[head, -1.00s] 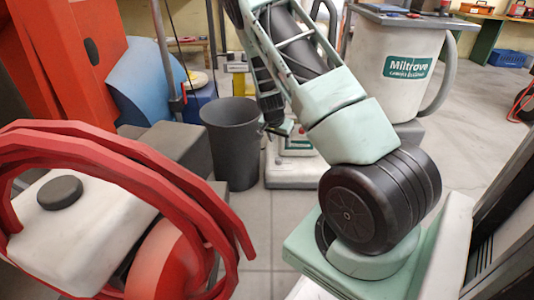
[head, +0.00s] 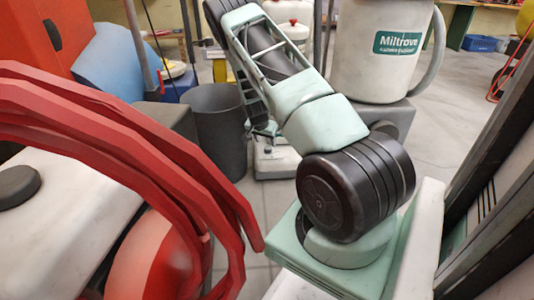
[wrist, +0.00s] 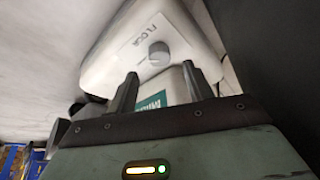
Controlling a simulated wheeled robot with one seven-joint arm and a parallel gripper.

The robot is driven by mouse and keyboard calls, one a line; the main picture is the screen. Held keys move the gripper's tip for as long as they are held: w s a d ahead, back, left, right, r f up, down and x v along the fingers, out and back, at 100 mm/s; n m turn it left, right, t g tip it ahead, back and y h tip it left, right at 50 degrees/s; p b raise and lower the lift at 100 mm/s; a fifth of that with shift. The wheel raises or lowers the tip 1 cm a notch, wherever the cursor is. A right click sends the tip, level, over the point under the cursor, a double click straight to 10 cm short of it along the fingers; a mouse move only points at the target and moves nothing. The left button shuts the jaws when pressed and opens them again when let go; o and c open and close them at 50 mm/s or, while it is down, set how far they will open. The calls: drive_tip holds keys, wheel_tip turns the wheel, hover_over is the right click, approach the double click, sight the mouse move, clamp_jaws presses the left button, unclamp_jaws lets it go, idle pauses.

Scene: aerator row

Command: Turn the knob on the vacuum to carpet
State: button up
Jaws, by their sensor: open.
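The vacuum is white with a teal label. Its low base (head: 275,164) shows in the head view, and much of the rest is hidden behind my arm. No carpet mark is readable. My gripper (wrist: 159,70) is open, its two dark fingers apart and pointing toward the knob, one on each side of it in the picture. I cannot tell whether they touch the vacuum. In the head view my gripper (head: 263,130) is small and dark beside the vacuum.
A dark grey bin (head: 219,130) stands just left of the vacuum. A large white Miltrove drum (head: 385,75) stands to the right. A red hose coil (head: 150,150) fills the near left. Some floor (head: 440,130) is clear at right.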

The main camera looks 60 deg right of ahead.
sight(268, 148)
drive_tip(key=b+x, duration=0.2)
drive_tip(key=x, duration=0.3)
drive_tip(key=shift+r, duration=0.1)
drive_tip(key=c, duration=1)
